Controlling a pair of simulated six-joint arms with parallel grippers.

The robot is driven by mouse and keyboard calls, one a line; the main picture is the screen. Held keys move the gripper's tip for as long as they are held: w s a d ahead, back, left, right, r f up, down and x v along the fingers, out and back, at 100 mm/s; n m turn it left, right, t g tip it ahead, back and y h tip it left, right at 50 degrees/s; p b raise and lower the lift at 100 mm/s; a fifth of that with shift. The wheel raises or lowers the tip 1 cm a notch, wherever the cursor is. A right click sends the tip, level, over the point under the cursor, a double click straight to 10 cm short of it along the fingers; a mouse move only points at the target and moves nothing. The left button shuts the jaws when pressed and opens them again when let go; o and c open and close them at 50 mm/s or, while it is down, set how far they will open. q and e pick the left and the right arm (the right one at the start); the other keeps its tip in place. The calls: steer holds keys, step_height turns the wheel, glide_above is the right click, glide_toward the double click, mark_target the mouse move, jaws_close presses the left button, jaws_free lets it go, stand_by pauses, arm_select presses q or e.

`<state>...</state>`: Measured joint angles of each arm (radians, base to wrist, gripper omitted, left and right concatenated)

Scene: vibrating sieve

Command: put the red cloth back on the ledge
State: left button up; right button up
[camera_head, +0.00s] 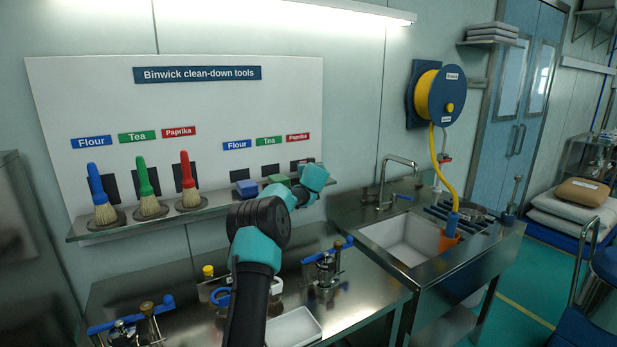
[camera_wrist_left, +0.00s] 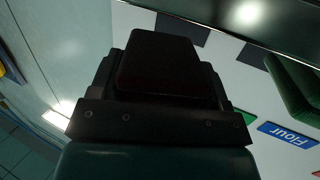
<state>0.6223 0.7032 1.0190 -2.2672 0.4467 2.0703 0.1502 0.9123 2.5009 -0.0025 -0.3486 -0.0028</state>
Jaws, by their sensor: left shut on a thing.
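My left gripper (camera_head: 314,178) is at the right end of the steel ledge (camera_head: 215,208), in front of the right-hand Paprika spot. It is shut on the red cloth, a dark, shaded block (camera_wrist_left: 160,65) between the jaws in the left wrist view. The cloth is hidden behind the gripper in the head view, so I cannot tell whether it touches the ledge. The green cloth (camera_head: 278,180) lies just left of the gripper, and also shows in the wrist view (camera_wrist_left: 292,85). The blue cloth (camera_head: 246,187) lies further left. My right gripper is not in view.
Blue (camera_head: 98,195), green (camera_head: 146,188) and red (camera_head: 187,180) brushes stand on the ledge's left part. The tool board (camera_head: 215,100) rises behind. Below are a steel bench with valve fittings (camera_head: 325,270), a white tray (camera_head: 293,327) and a sink (camera_head: 405,238).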

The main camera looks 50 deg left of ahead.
arm_select(q)
steer(key=shift+w+a, duration=0.4)
steer(key=shift+a, duration=0.1)
steer(key=shift+f, duration=1.8)
steer(key=shift+f, duration=0.15)
steer(key=o, duration=0.9)
steer(key=shift+r, duration=0.2)
steer(key=shift+s+d, duration=0.25)
steer(key=shift+d, duration=0.15)
steer(key=shift+v, duration=5.55)
